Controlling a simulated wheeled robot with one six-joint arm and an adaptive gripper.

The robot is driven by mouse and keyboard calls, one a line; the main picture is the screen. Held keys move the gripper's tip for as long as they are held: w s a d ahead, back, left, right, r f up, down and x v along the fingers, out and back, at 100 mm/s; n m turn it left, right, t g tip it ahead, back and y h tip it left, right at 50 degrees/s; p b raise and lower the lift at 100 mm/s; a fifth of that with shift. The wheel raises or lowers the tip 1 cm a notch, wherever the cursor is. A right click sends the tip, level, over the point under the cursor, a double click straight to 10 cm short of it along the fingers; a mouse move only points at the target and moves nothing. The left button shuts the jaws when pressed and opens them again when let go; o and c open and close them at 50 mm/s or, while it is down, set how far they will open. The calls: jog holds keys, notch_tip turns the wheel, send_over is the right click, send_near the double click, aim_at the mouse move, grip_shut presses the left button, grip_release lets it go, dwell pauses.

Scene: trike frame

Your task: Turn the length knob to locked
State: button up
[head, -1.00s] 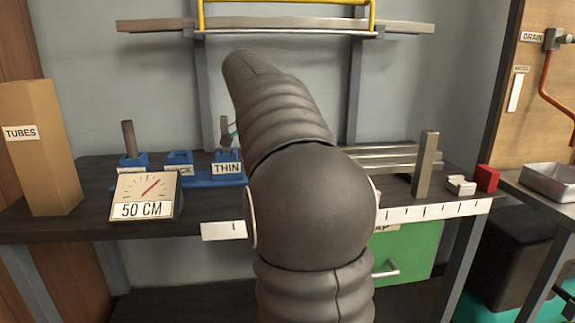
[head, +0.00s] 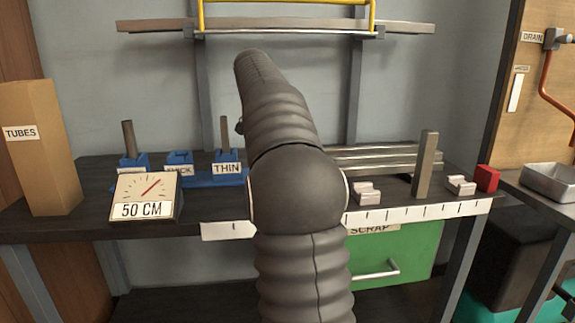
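My dark jointed arm fills the middle of the head view and hides part of the bench. My gripper cannot be made out; it seems to be behind the arm. A small dark piece shows at the arm's left edge, too little to identify. A box with a dial face (head: 146,186) and a red needle stands at the bench's left front. The needle points up and right, and the label below reads 50 CM. No knob marked length or locked is readable; it may be behind my arm.
Blue holders stand behind the dial, with upright tubes in the left one and the THIN one (head: 227,168). A cardboard TUBES box (head: 38,150) stands left. Right are pale blocks (head: 367,194), an upright metal bar (head: 425,165), a red block (head: 487,178) and a green SCRAP drawer (head: 410,250).

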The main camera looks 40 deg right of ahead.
jog(key=shift+f, duration=0.15)
dwell(0.3)
jog(key=o, duration=1.1)
jog(key=shift+o, duration=0.2)
